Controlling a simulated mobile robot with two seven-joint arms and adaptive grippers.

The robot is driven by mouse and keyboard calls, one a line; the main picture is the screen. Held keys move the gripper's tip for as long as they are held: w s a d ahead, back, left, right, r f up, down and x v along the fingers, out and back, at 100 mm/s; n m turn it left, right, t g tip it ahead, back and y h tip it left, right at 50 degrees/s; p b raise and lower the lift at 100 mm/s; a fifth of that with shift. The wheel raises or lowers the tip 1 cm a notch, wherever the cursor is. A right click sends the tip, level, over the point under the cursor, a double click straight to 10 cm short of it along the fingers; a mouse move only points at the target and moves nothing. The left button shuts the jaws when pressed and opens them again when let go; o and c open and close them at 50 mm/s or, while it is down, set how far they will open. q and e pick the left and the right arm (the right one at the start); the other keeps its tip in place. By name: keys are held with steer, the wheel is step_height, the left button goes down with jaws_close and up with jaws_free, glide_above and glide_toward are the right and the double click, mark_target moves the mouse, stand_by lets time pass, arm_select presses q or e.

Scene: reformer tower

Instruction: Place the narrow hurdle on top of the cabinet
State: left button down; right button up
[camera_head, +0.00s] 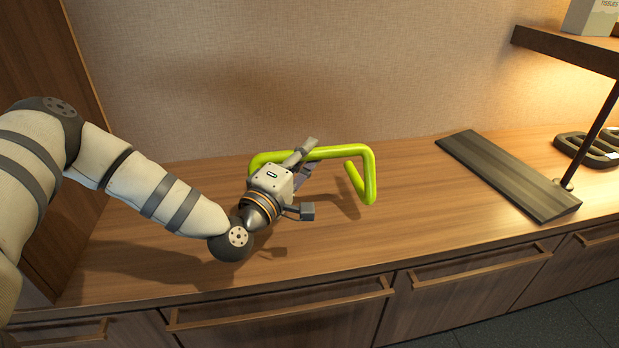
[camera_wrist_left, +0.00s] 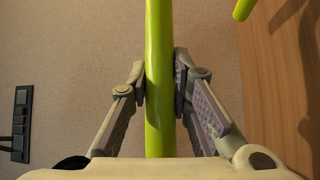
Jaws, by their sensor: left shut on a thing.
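The narrow hurdle (camera_head: 369,174) is a bright yellow-green bent tube. In the head view it is over the wooden top of the cabinet (camera_head: 400,225), near the wall. I cannot tell whether its ends touch the surface. My left gripper (camera_head: 306,178) is at the hurdle's left part, and its body hides some of the tube. In the left wrist view the two fingers (camera_wrist_left: 163,88) are shut on both sides of the hurdle's tube (camera_wrist_left: 159,45). Another piece of the tube shows at the top right there. My right gripper is in neither view.
A dark ribbed board (camera_head: 508,175) lies on the cabinet top to the right. Beyond it are a black tray (camera_head: 590,148) and a raised shelf (camera_head: 570,48) with a tissue box (camera_head: 590,17). A tall wooden panel (camera_head: 60,100) stands at the left. The top between hurdle and board is clear.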

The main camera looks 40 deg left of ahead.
arm_select(q)
steer(key=shift+w+a+f, duration=0.1)
steer(key=shift+w+f, duration=0.2)
steer(key=shift+f, duration=0.1)
step_height(320, 180, down, 3)
steer(key=shift+w+a+f+b, duration=0.1)
steer(key=shift+w+f+b, duration=0.1)
steer(key=shift+b, duration=0.7)
steer(key=c, duration=1.5)
jaws_free()
steer(key=shift+o, duration=0.2)
steer(key=s+d+f+p, duration=0.1)
steer(key=s, duration=1.1)
steer(key=shift+d+f+p, duration=0.2)
steer(key=shift+d+p, duration=0.1)
steer(key=shift+p, duration=0.1)
